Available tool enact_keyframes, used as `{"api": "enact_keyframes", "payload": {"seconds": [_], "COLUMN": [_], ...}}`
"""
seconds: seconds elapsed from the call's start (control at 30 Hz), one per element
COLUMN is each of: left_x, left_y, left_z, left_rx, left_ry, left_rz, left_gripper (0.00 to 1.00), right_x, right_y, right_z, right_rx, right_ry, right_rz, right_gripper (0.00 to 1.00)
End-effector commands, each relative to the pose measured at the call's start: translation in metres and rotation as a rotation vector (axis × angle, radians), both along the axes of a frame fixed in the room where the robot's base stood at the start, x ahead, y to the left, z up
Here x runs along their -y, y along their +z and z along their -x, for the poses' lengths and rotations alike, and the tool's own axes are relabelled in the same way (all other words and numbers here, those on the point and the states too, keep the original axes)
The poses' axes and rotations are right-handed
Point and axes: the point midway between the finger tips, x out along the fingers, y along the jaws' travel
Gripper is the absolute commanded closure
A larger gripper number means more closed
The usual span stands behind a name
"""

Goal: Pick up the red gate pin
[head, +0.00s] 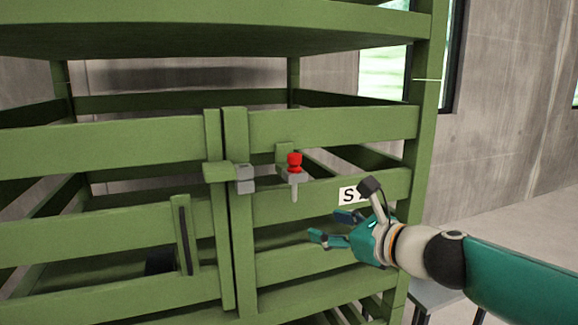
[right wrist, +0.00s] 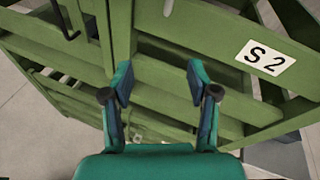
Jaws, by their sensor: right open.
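The red gate pin (head: 294,162) has a red knob and a grey shank. It stands upright in a grey bracket (head: 295,178) on the right gate of the green rack, in the head view. My right gripper (head: 330,227) is open and empty, below and to the right of the pin, in front of the gate's lower slats. In the right wrist view its two fingers (right wrist: 158,85) are spread, with only green slats behind them. The red knob is not visible in the right wrist view. My left gripper is not in view.
The green rack's gate slats (head: 330,131) fill the middle of the head view. A grey latch block (head: 245,179) sits left of the pin. A white "S2" label (right wrist: 265,57) is on a slat near my right gripper. Open floor (head: 500,215) lies to the right.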

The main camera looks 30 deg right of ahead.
Motion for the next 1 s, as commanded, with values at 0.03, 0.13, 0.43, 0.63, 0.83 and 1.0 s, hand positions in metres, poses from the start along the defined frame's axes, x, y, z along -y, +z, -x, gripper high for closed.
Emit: {"api": "enact_keyframes", "payload": {"seconds": [0.03,0.13,0.43,0.63,0.83,1.0], "left_x": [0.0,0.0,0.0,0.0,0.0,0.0], "left_y": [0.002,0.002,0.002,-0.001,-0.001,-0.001], "left_z": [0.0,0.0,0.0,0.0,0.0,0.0], "left_rx": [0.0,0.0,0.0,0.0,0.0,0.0], "left_ry": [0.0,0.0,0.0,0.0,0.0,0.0], "left_rz": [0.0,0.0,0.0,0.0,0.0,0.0], "left_gripper": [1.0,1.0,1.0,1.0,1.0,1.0], "right_x": [0.003,0.004,0.002,0.001,0.0,0.0], "right_y": [0.035,0.076,0.1,0.099,0.1,0.1], "right_z": [0.015,0.036,0.019,-0.025,-0.058,-0.069], "right_rx": [0.072,0.166,0.223,0.222,0.223,0.223], "right_ry": [-0.025,-0.039,-0.037,-0.038,-0.039,-0.041], "right_rz": [-0.067,-0.177,-0.252,-0.249,-0.248,-0.245], "right_gripper": [0.41,0.41,0.41,0.41,0.41,0.41]}}
